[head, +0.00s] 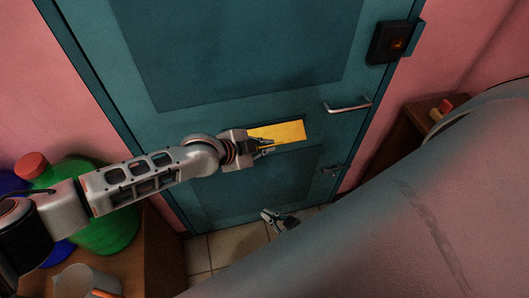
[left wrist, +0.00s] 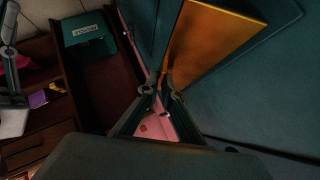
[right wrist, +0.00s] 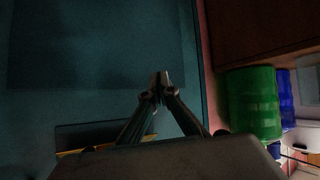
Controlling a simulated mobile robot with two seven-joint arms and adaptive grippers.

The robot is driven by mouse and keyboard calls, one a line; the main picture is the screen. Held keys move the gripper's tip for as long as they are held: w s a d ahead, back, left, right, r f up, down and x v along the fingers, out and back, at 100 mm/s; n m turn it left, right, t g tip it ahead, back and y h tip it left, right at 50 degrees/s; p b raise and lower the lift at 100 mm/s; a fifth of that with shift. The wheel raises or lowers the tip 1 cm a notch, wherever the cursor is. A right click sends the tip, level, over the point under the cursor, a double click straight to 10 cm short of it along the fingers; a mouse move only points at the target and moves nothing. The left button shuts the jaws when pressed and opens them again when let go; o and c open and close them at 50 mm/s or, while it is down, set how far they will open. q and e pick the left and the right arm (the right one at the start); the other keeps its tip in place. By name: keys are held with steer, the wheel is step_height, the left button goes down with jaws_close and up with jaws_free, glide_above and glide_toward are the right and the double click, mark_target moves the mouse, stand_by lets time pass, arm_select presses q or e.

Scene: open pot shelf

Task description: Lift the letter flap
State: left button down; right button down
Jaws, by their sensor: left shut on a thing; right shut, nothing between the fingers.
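The yellow letter flap (head: 287,131) is in the middle of the teal door (head: 220,125). My left gripper (head: 267,147) is at the flap's left end, shut on the flap. In the left wrist view the flap (left wrist: 213,48) reaches from the fingertips (left wrist: 163,86) and looks tilted away from the door face. My right gripper (head: 272,217) is lower, in front of the door's bottom part, shut and empty. It also shows in the right wrist view (right wrist: 160,86), where a yellow strip, likely the flap, shows at lower left.
A door handle (head: 348,106) and a dark lock box (head: 392,43) are at the door's right. Green (head: 108,222) and blue containers stand on a wooden cabinet at left. A small brown cabinet (head: 408,125) is at right. My large arm link covers the lower right.

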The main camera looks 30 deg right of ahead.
mark_target(266, 146)
arm_select(q)
steer(key=g+b, duration=0.1)
steer(key=b, duration=0.1)
steer(key=n+b, duration=0.1)
steer(key=b, duration=0.2)
steer(key=shift+r+g+y, duration=0.3)
steer(key=shift+g+y, duration=0.1)
steer(key=shift+w+d+r+n+g+b, duration=0.1)
steer(key=shift+r+n+g+b, duration=0.45)
steer(key=shift+b, duration=0.7)
steer(key=shift+w+r+g+y+b, duration=0.1)
steer(key=shift+r+g+y+b, duration=0.3)
steer(key=shift+r+g+b, duration=0.1)
steer(key=shift+r, duration=0.2)
steer(key=shift+w+r+n+g+b, duration=0.1)
steer(key=shift+r+n+g+b, duration=0.15)
steer(key=shift+b, duration=0.1)
steer(key=shift+r, duration=0.2)
arm_select(e)
step_height(266, 146, down, 7)
steer(key=w+d, duration=0.1)
steer(key=shift+w+d+n, duration=0.15)
steer(key=shift+w+n, duration=0.05)
steer(key=shift+n, duration=0.1)
